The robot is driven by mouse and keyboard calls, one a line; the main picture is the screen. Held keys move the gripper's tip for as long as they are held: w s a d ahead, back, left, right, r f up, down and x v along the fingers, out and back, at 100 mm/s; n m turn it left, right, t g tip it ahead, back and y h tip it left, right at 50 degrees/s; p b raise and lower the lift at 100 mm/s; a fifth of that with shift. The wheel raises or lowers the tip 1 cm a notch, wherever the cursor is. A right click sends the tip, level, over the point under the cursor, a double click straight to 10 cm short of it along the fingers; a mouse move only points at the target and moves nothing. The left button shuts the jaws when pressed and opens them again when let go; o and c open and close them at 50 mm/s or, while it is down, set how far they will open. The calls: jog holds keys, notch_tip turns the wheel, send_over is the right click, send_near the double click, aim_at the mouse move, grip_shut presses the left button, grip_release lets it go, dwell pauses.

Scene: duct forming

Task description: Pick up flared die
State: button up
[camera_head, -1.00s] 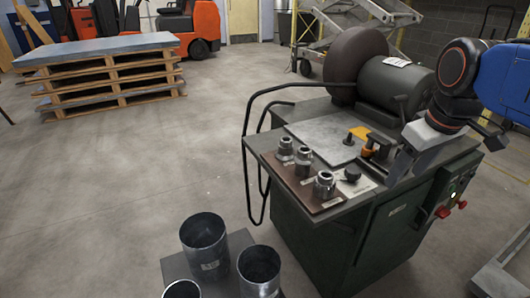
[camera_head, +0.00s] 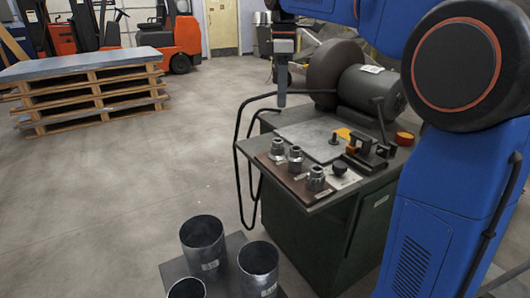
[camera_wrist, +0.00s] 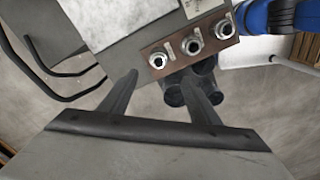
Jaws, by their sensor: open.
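Three metal dies stand upright in a row on a brown board (camera_head: 290,176) at the machine's near left edge: a left die (camera_head: 278,148), a middle die (camera_head: 295,158) and a right die (camera_head: 316,179). Their labels are too small to read, so I cannot tell which is flared. The wrist view shows all three, one nearest the fingers (camera_wrist: 158,61), one in the middle (camera_wrist: 192,45) and one farthest (camera_wrist: 224,29). My gripper (camera_head: 282,104) points down, empty, above the dies and apart from them. Its two fingers (camera_wrist: 160,84) are spread in the wrist view.
The green machine (camera_head: 310,235) carries a grey plate (camera_head: 312,132), a motor (camera_head: 372,92), clamps and a small black knob (camera_head: 339,168) near the right die. A bent black rail (camera_head: 237,160) runs along its left. Open metal cylinders (camera_head: 205,260) stand in front. A pallet stack (camera_head: 90,95) is far left.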

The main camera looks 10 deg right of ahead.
aim_at(277, 144)
jog(key=f, duration=1.7)
jog(key=shift+w+a+f, duration=0.2)
jog(key=shift+w+a, duration=0.05)
jog(key=shift+a, duration=0.1)
jog(key=c, duration=1.3)
grip_shut()
